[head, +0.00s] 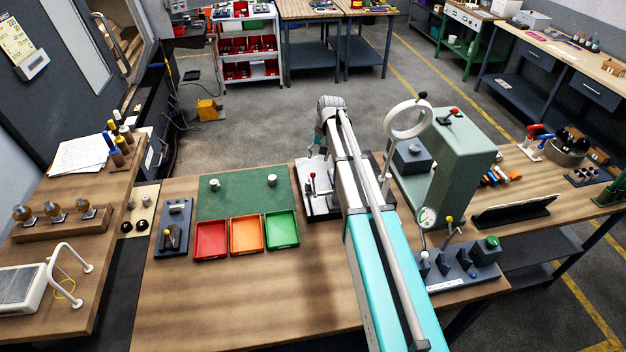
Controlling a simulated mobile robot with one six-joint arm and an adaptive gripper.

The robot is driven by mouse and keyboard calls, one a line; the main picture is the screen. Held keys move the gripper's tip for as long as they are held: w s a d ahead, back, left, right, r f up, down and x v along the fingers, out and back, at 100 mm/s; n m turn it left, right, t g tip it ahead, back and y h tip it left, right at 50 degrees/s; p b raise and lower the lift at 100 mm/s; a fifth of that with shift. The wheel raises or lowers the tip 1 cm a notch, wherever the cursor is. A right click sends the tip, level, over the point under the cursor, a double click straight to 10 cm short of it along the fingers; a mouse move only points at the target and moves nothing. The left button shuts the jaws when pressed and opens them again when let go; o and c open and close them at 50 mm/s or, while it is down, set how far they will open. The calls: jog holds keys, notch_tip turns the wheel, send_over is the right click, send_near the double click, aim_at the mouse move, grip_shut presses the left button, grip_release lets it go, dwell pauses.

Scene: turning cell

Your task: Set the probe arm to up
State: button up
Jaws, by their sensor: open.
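No part is clearly marked as the probe arm, so I cannot tell for sure which one it is. A thin upright lever with a red knob (312,176) stands on a pale plate (313,207) at the back middle of the bench, just left of my arm. My gripper (314,152) points down above and behind that plate, apart from the lever as far as I can see. It is open, with its fingers small and partly hidden by my own wrist. A dark block with a yellow-knobbed lever (171,232) lies at the left of the bench.
Red (211,257), orange (247,249) and green trays stand before a green mat (240,203). Right of my arm are a tall green machine (462,160), a white ring (390,131), a dial gauge (426,217) and a dark fixture (457,277).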

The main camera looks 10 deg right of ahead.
aim_at(313, 173)
jog(key=shift+w+a+f+b, duration=0.1)
jog(key=shift+a+f+b, duration=0.2)
jog(key=shift+f+b, duration=1.2)
jog(key=shift+w+a+f+b, duration=0.1)
jog(key=shift+a+f+b, duration=0.2)
jog(key=shift+f+b, duration=1.2)
jog(key=shift+a+f+b, duration=0.3)
jog(key=shift+f+b, duration=1.05)
jog(key=shift+f, duration=0.3)
jog(key=shift+c, duration=0.3)
grip_shut()
